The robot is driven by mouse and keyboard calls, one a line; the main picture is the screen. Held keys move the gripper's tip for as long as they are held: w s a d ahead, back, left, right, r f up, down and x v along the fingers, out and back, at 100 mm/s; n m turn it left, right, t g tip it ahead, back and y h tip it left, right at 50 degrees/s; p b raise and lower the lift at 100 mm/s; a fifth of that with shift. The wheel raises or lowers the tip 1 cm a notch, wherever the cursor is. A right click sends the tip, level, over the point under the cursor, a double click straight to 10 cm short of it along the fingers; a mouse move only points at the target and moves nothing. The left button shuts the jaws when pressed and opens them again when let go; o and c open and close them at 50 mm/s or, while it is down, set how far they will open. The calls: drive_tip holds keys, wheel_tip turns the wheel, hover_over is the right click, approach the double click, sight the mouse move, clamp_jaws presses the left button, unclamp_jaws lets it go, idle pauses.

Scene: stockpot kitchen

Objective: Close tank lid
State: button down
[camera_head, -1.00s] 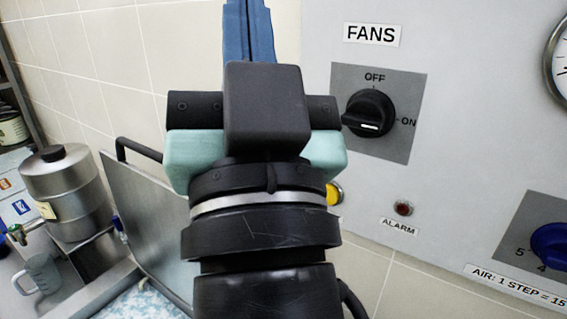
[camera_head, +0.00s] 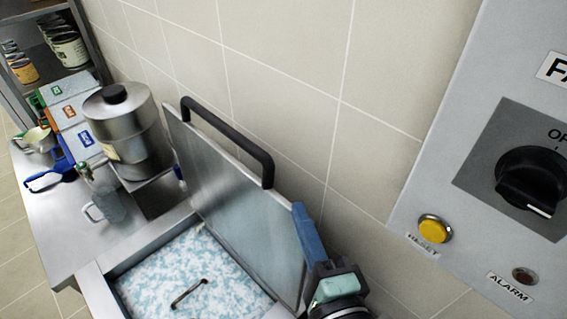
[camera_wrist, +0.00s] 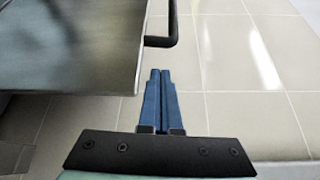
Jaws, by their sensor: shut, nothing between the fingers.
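The tank lid (camera_head: 235,205) is a flat metal plate. It stands open, raised at the back of the tank near the tiled wall, with a black bar handle (camera_head: 235,140) on its upper edge. The tank (camera_head: 100,292) below is open and holds a white and blue mottled content with a small metal handle in it. My gripper (camera_head: 301,208) is at the lid's right edge, its blue fingers together and empty. In the wrist view the lid (camera_wrist: 75,45) is at the left with its handle (camera_wrist: 170,30), and the shut fingers (camera_wrist: 159,75) point past its edge. I cannot tell whether they touch it.
A control panel (camera_head: 480,220) with knob and yellow button is at the right. A steel canister (camera_head: 128,135), a clear jug (camera_head: 110,205), boxes and a blue scoop stand on the counter at the left. Bare tiled wall (camera_head: 290,70) lies behind the lid.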

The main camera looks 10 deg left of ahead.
drive_tip(key=p+x, duration=0.3)
drive_tip(key=x, duration=0.6)
drive_tip(key=shift+f, duration=0.1)
drive_tip(key=shift+a, duration=0.1)
